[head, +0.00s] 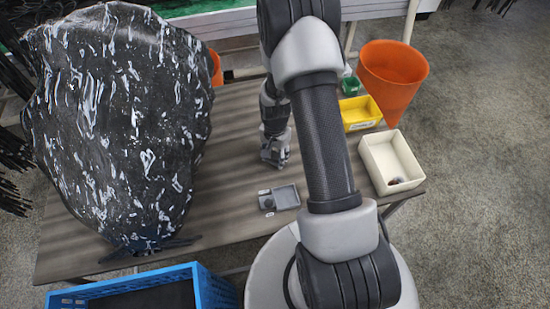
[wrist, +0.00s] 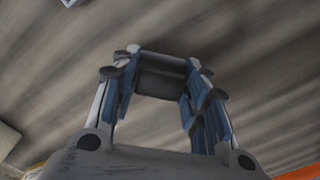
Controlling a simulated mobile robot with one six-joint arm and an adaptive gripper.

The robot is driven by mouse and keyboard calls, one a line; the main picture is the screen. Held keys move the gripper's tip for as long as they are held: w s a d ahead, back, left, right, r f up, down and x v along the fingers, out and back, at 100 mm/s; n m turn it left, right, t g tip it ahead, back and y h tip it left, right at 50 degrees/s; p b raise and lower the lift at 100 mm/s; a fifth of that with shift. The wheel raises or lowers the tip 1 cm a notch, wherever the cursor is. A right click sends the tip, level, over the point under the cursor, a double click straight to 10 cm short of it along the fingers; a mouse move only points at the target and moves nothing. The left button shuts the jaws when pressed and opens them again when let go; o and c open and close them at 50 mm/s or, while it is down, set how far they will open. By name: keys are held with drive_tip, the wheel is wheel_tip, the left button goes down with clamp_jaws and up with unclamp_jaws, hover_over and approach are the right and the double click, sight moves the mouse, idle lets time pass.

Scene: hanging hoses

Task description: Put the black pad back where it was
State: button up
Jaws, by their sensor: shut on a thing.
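My gripper (head: 275,155) is low over the wooden table in the head view, behind the small grey tray. In the wrist view my gripper (wrist: 163,60) is shut on the black pad (wrist: 162,82), a dark flat piece held between the two fingertips. The wood surface fills the view beyond it. In the head view I cannot make out the pad at my gripper. I cannot tell whether the pad touches the table.
A small grey tray (head: 286,197) lies near the table's (head: 235,110) front. A white bin (head: 376,152), yellow bin (head: 350,112) and orange bucket (head: 398,72) are at right. A blue crate (head: 215,288) stands in front.

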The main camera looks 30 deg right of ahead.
drive_tip(key=shift+f, duration=0.55)
drive_tip(key=shift+f, duration=0.15)
drive_tip(key=o, duration=1.1)
